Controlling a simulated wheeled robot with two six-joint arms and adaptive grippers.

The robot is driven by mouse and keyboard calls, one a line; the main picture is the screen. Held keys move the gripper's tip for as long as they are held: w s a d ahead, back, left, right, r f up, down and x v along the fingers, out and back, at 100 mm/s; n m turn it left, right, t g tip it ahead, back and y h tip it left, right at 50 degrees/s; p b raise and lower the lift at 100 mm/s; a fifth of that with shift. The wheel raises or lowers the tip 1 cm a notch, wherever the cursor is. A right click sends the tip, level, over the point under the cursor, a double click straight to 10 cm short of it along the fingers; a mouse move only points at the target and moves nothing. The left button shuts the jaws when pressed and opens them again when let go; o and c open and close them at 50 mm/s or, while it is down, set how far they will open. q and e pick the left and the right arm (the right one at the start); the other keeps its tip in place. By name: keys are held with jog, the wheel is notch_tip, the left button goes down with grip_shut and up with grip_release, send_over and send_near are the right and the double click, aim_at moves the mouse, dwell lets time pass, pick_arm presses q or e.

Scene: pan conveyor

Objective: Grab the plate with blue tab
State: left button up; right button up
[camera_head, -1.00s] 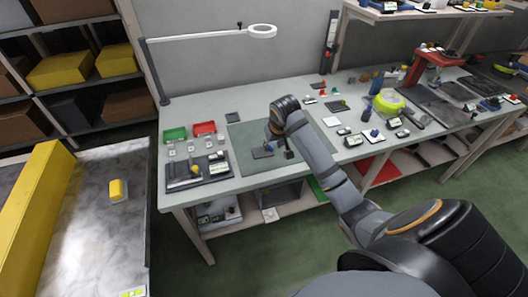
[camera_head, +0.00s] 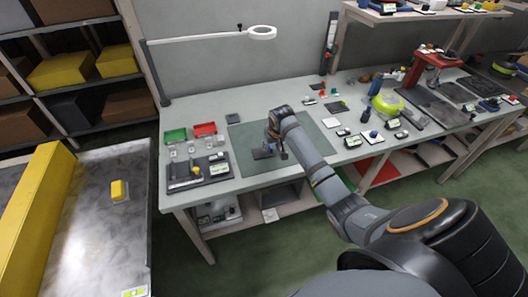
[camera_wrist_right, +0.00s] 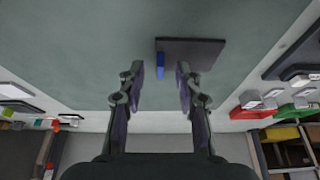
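A dark flat square plate (camera_wrist_right: 200,52) with a blue tab (camera_wrist_right: 160,66) on one edge lies on the grey-green mat (camera_wrist_right: 90,40). In the right wrist view the blue tab is just beyond my right gripper's fingertips (camera_wrist_right: 160,72), roughly in line with the gap between them. The right gripper is open with nothing between its fingers. In the head view the plate (camera_head: 263,153) lies beside the right gripper (camera_head: 281,151), and my arm partly covers that area. My left gripper is not in view.
Green (camera_head: 175,135) and red (camera_head: 205,129) bins and a dark tray with small parts (camera_head: 200,183) stand left of the mat. Small items and a green-yellow round object (camera_head: 389,103) lie to the right. A ring lamp (camera_head: 262,32) hangs over the back of the bench (camera_head: 265,95).

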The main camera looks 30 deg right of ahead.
jog(key=shift+x, duration=0.85)
jog(key=shift+r, duration=0.1)
grip_shut()
jog(key=shift+w+r, duration=0.1)
jog(key=shift+r, duration=0.5)
jog(key=s+a+r+b, duration=0.1)
jog(key=s+a+r, duration=0.8)
jog(key=r, duration=0.3)
jog(key=shift+s, duration=0.85)
